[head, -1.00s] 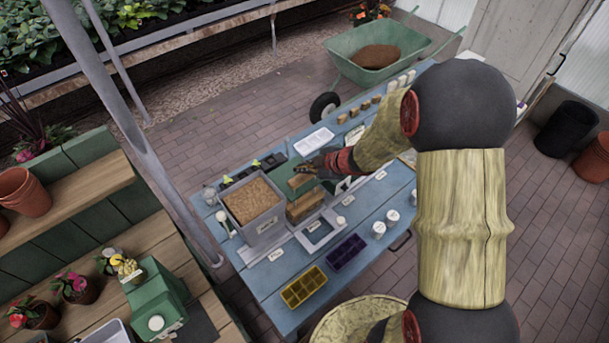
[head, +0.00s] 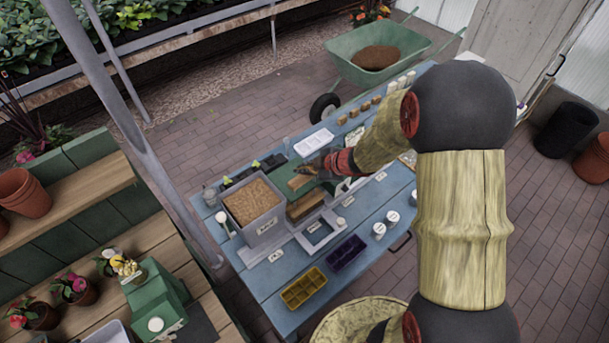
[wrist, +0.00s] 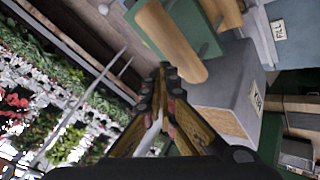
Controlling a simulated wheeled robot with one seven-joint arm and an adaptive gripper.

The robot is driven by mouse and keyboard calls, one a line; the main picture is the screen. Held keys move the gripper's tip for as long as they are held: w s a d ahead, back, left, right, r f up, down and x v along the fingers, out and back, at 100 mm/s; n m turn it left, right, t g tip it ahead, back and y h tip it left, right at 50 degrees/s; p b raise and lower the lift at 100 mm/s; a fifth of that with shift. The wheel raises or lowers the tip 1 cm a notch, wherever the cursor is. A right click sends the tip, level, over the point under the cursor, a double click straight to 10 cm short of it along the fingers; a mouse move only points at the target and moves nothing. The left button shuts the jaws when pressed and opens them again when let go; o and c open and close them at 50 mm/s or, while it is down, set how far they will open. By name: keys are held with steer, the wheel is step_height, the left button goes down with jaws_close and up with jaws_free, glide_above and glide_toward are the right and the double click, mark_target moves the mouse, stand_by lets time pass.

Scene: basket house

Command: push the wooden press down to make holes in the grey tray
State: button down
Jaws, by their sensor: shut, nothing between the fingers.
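The wooden press shows as a rounded wooden bar (head: 299,182) on a green stand beside the soil bin. In the wrist view the bar (wrist: 172,42) slants just beyond my fingertips. My gripper (wrist: 166,72) is shut and empty, its tips close to the bar's side; I cannot tell whether they touch. In the head view my gripper (head: 312,171) is small and dark at the bar's right end. A brown block (head: 305,206) sits below the bar in a grey surround. I cannot make out the grey tray or any holes there.
A grey bin (head: 262,227) full of brown soil stands left of the press. A grey frame (head: 319,237), a purple tray (head: 345,251) and a yellow tray (head: 303,288) lie in front. White jars (head: 379,231) stand to the right on the blue table (head: 262,283).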

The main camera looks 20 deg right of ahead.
mark_target(303, 177)
steer(key=shift+f, duration=0.1)
steer(key=shift+f, duration=0.3)
steer(key=shift+s+f+b, duration=0.1)
steer(key=shift+f+b, duration=1.3)
steer(key=shift+f, duration=0.5)
stand_by(1.9)
steer(key=shift+r, duration=0.1)
steer(key=shift+r+p, duration=2.2)
steer(key=shift+p, duration=0.2)
step_height(303, 177, up, 5)
steer(key=p, duration=0.5)
